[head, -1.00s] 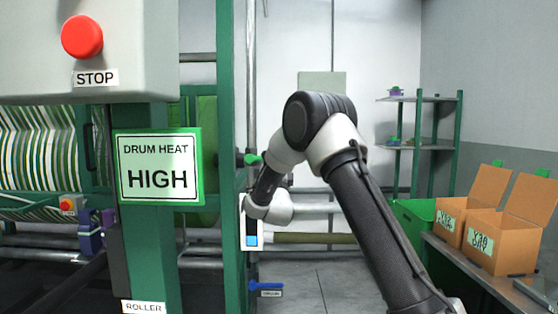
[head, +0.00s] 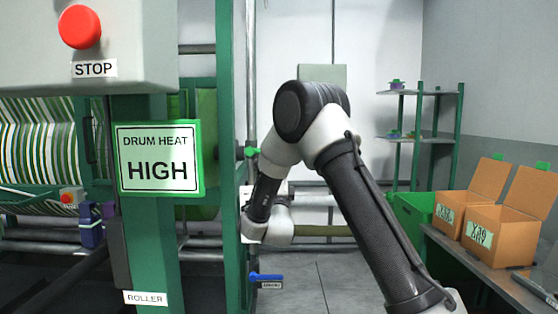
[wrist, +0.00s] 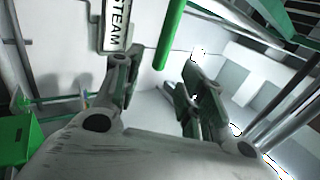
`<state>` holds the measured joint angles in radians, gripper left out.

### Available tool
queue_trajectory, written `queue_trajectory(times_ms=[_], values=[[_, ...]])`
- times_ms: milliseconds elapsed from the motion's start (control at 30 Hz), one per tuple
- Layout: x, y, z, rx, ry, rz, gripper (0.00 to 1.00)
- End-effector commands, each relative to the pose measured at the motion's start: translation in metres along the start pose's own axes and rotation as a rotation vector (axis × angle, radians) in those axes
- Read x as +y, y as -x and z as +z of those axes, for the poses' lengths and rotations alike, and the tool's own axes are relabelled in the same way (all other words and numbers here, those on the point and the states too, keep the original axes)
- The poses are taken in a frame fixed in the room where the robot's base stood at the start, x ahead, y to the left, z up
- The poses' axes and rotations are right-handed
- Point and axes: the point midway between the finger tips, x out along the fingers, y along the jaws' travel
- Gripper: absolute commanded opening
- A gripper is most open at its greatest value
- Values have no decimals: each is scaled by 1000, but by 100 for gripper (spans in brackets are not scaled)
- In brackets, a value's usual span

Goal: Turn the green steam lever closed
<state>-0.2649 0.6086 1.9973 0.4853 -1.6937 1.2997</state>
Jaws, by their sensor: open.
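The green steam lever (wrist: 171,36) shows in the wrist view as a green bar at the top, just beyond and between my fingers. The white STEAM label (wrist: 115,25) is left of it. In the head view only a small green piece of the lever (head: 251,152) shows beside the green post. My gripper (wrist: 157,78) is open, with one finger on each side of an empty gap. The lever appears ahead of the fingertips, with no clear contact. In the head view my gripper's fingers are hidden behind my wrist.
The green machine post (head: 231,130) stands close left of my arm. A blue lever (head: 265,277) sits low beside it. Pipes (head: 320,230) run along the back wall. On the right are a green bin (head: 413,218), cardboard boxes (head: 492,235) on a bench and a shelf (head: 420,138).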

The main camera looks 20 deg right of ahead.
Motion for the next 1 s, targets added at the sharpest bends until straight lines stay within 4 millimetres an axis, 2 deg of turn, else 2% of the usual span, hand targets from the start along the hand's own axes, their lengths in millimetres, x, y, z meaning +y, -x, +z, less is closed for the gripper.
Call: queue_trajectory(times_ms=[100,233,767,867,933,1000], values=[[0,18,0,-1,1,1,41],[0,28,0,-1,0,0,41],[2,29,0,-2,39,9,41],[32,31,10,-52,142,133,41],[68,41,22,-135,240,277,41],[111,66,35,-265,358,451,41]])
